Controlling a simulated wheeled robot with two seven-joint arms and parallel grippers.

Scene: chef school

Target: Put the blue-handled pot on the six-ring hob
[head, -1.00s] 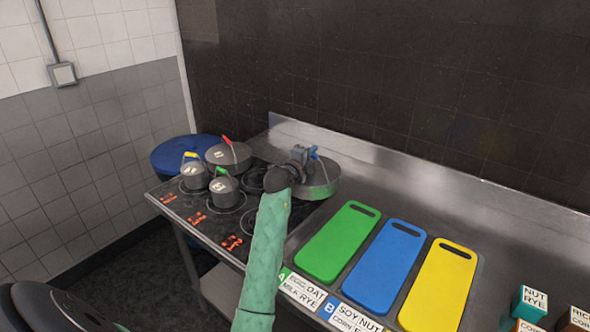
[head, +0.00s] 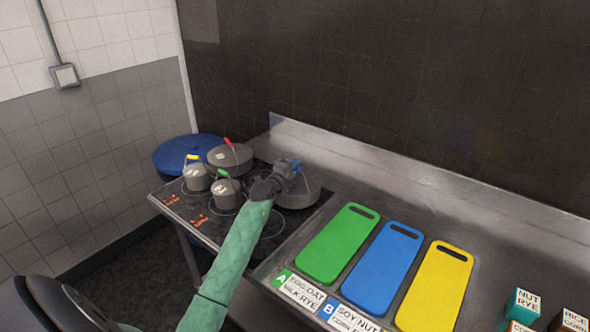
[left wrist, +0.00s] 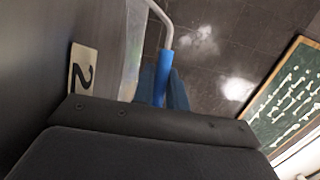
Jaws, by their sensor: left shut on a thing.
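The blue-handled pot (head: 306,196) is a wide grey pot at the back right of the black hob (head: 215,226). My left gripper (head: 292,168) is shut on its handle and hides part of the pot. I cannot tell whether the pot's base touches the hob. In the left wrist view the blue handle (left wrist: 162,78) is at the jaws, beside a grey surface with a label "2" (left wrist: 83,77). My right gripper is out of view.
A yellow-handled pot (head: 196,177), a red-handled pot (head: 231,160) and a green-handled pot (head: 227,193) stand on the hob's left and back. Green (head: 337,244), blue (head: 382,270) and yellow (head: 435,289) boards lie on the counter to the right.

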